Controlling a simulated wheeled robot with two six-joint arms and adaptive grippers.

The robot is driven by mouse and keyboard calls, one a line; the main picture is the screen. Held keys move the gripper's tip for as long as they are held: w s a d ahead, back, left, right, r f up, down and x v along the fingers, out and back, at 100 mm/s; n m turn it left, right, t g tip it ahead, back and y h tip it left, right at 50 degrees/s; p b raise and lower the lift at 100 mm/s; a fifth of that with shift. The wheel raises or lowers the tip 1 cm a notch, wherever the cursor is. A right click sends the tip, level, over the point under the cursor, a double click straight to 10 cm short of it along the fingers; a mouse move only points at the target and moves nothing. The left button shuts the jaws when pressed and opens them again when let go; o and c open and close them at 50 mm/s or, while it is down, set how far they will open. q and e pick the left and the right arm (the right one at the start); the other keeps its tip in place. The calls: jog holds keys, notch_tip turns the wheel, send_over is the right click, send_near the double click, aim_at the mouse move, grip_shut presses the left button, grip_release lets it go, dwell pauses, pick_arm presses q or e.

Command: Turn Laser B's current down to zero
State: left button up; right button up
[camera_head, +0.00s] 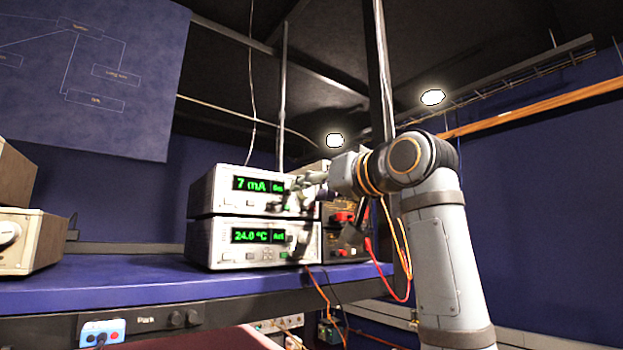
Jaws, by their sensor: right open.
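Two stacked white instruments stand on the blue shelf. The upper one, a laser current controller (228,192), shows "7 mA" in green on its display (258,185). The lower one (225,243) shows "24.0 °C". No "Laser B" label is readable. My right arm comes in from the right, and my right gripper (296,193) is at the right end of the upper instrument's front. It is open and covers that part of the panel, so the knob there is hidden. I cannot tell whether the fingers touch it. My left gripper is out of view.
The blue shelf (120,285) runs along the left and middle. Beige instruments (30,240) stand at its left end. Red and black terminals with a red cable (371,258) and orange cables lie near my right arm. A metal post (383,80) rises behind it.

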jog(key=shift+w+a, duration=0.1)
jog(key=shift+w, duration=0.3)
jog(key=shift+s, duration=0.1)
grip_shut()
